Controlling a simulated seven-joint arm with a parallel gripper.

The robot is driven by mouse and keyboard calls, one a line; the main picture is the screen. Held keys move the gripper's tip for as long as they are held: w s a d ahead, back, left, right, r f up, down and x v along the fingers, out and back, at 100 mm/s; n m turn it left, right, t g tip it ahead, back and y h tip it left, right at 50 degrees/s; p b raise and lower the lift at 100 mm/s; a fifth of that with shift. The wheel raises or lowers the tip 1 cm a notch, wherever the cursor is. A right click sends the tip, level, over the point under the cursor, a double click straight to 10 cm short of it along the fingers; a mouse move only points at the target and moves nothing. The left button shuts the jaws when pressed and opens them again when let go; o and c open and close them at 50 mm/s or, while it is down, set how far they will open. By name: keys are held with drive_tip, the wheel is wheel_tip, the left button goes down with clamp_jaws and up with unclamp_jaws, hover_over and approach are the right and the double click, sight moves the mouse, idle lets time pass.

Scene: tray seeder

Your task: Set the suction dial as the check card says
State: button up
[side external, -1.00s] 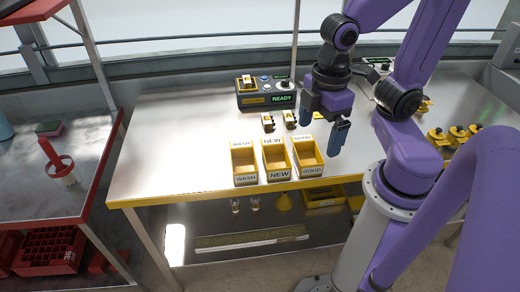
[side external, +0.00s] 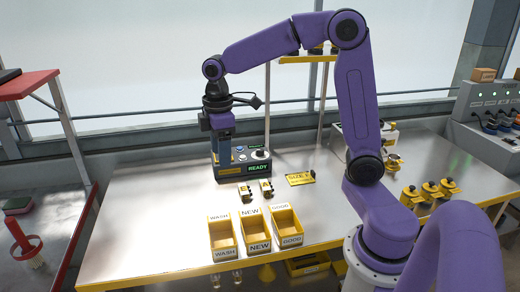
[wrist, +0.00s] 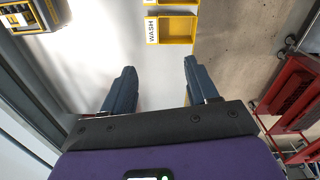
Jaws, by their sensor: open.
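A dark control box (side external: 232,170) with a lit green READY display (side external: 258,168) stands at the back of the steel table. A black knob (side external: 259,155) sits on its top, at the right; its setting is too small to read. A yellow card (side external: 300,178) with dark lettering starting "SIZE" lies right of the box; the rest is unclear. My gripper (side external: 225,157) points down by the left part of the box and hides some of it; I cannot tell whether it touches. In the wrist view its blue fingers (wrist: 160,70) are apart with nothing between them.
Yellow bins marked WASH (side external: 223,238), NEW (side external: 256,232) and GOOD (side external: 287,228) stand in front. Several yellow-and-black parts (side external: 428,192) are at right. The table's left area is bare.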

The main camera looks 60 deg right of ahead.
drive_tip(key=w+d, duration=0.8)
drive_tip(key=d, duration=0.3)
drive_tip(key=m, duration=0.2)
hover_over(260, 150)
wheel_tip(260, 150, down, 3)
wheel_tip(260, 150, down, 17)
drive_tip(key=shift+d, duration=0.1)
drive_tip(key=c, duration=1)
